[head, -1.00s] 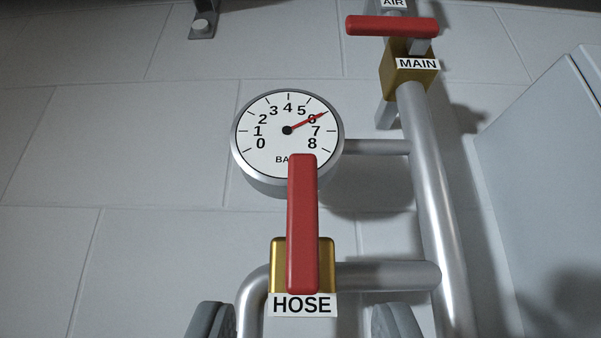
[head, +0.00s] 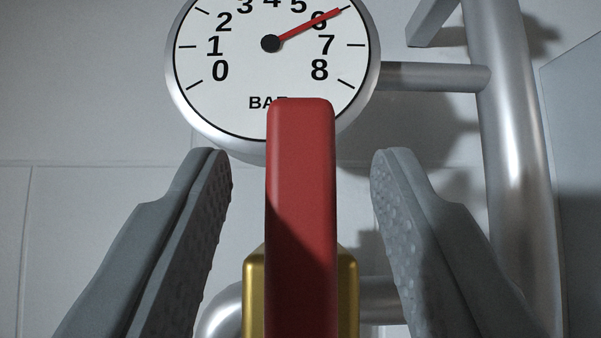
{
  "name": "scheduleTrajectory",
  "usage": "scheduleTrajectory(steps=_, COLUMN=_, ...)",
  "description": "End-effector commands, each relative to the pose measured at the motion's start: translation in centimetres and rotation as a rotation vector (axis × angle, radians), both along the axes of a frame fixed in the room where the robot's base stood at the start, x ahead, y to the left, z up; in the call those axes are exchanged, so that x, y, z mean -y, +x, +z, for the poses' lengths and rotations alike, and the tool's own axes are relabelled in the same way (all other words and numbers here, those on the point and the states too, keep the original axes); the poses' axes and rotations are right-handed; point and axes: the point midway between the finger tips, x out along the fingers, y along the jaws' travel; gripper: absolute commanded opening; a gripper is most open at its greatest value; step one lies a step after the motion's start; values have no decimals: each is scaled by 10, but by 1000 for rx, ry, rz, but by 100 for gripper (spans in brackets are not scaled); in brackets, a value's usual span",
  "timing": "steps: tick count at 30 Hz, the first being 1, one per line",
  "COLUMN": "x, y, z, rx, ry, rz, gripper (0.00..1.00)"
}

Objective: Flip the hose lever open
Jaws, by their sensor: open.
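The red hose lever (head: 301,190) stands upright in the middle of the head view, in front of a brass valve body (head: 348,285). Its top end overlaps the lower edge of the gauge. My gripper (head: 301,165) is open, with one grey finger left of the lever and one right of it. A clear gap shows between the lever and each finger. The HOSE label and the lever's lower end are out of the picture now.
A round pressure gauge (head: 235,75) sits behind and above the lever, its needle near 6. A thick vertical pipe (head: 512,160) runs at right, with a thin pipe (head: 430,76) joining it to the gauge. A grey box (head: 580,140) edges the right side. The wall at left is bare.

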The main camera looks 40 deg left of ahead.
Motion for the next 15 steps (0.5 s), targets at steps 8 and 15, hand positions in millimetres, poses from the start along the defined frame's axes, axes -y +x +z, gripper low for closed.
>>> scheduleTrajectory(steps=8, x=0, y=0, z=0, rx=0, ry=0, rz=0, gripper=18)
scheduleTrajectory(steps=15, x=0, y=0, z=0, rx=0, ry=0, rz=0, gripper=0)
